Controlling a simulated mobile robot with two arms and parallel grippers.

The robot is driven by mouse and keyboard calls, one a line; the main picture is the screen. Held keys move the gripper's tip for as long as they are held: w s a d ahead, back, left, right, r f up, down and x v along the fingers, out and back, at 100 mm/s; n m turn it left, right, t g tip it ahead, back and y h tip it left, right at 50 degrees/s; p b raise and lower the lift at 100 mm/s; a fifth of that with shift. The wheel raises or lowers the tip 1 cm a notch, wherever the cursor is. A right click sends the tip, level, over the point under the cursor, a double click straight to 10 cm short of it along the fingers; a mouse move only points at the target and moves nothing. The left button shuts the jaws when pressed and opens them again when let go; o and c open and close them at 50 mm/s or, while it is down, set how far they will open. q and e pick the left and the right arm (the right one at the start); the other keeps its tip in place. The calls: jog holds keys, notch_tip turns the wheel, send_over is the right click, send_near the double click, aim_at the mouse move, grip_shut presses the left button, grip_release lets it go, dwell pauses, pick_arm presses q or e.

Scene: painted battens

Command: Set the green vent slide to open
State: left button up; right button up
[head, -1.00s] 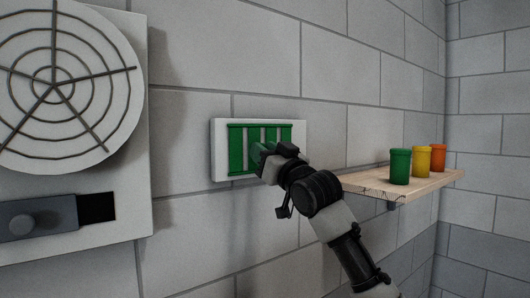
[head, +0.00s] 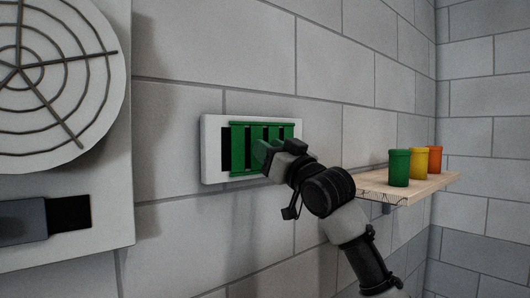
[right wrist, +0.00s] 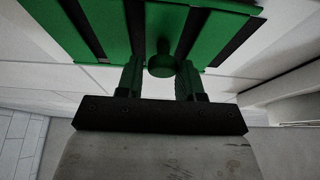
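The green vent slide (head: 238,150) is a slatted panel in a white frame (head: 210,150) on the block wall. Dark openings show between its slats and at its left edge. Its round green knob shows in the right wrist view (right wrist: 160,66). My right gripper (head: 272,152) is at the slide, with one finger on each side of the knob, close against it. In the head view the gripper covers the slide's lower right part. My left gripper is not in view.
A wooden shelf (head: 425,187) on the right holds a green cup (head: 399,168), a yellow cup (head: 420,163) and an orange cup (head: 435,160). A white panel (head: 100,240) with a round grille (head: 60,70) and a grey sliding bar (head: 22,220) is on the left.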

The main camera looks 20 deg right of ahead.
jog(key=shift+o, duration=1.4)
jog(key=shift+w+d+f, duration=0.1)
jog(key=shift+d, duration=0.2)
pick_arm(q)
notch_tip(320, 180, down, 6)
jog(key=b, duration=0.6)
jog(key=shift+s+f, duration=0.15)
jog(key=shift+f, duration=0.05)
pick_arm(e)
jog(key=v, duration=1)
jog(key=shift+s+f, duration=0.15)
jog(key=shift+s, duration=0.25)
